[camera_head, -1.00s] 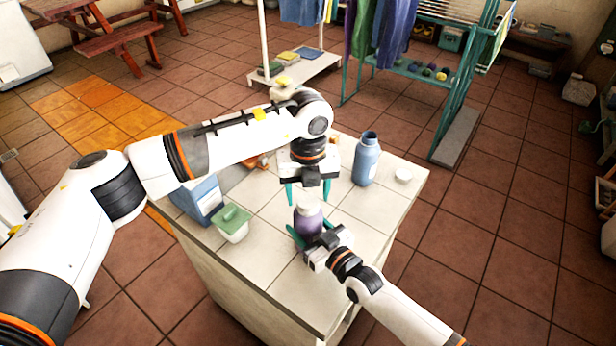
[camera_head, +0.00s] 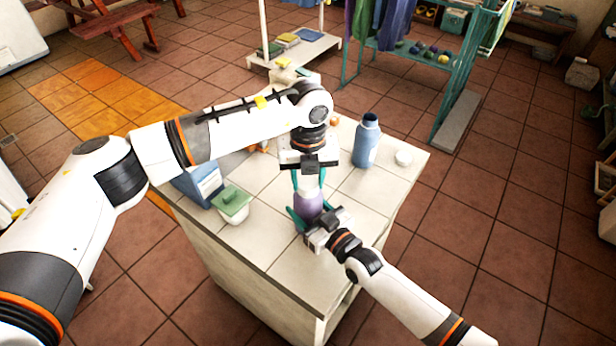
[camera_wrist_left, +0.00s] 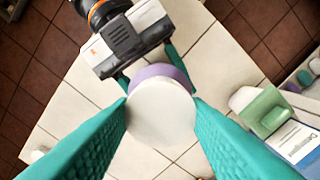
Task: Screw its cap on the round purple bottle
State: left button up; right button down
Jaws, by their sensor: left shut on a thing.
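The round purple bottle (camera_head: 308,207) stands upright on the tiled counter near its front. A white cap (camera_wrist_left: 162,112) is at its top, and the purple body (camera_wrist_left: 160,73) shows behind it in the left wrist view. I cannot tell whether the cap is threaded on. My left gripper (camera_head: 308,184) comes from above and is shut on the cap, one teal finger on each side. My right gripper (camera_head: 309,213) reaches in from the lower right, with its teal fingers around the bottle body. The bottle's neck is hidden under the cap.
A green-lidded white tub (camera_head: 233,204) and a blue box (camera_head: 199,186) are at the left. The counter's front (camera_head: 285,268) is clear.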

pick_arm(q)
jog(key=m, duration=0.5)
jog(key=shift+m, duration=0.4)
jog(key=m, duration=0.3)
jog(key=shift+m, duration=0.4)
jog(key=m, duration=0.7)
jog(key=shift+m, duration=0.4)
jog(key=o, duration=1.2)
jog(key=shift+r, duration=0.1)
notch_tip(320, 180, up, 12)
jog(key=shift+f, duration=0.1)
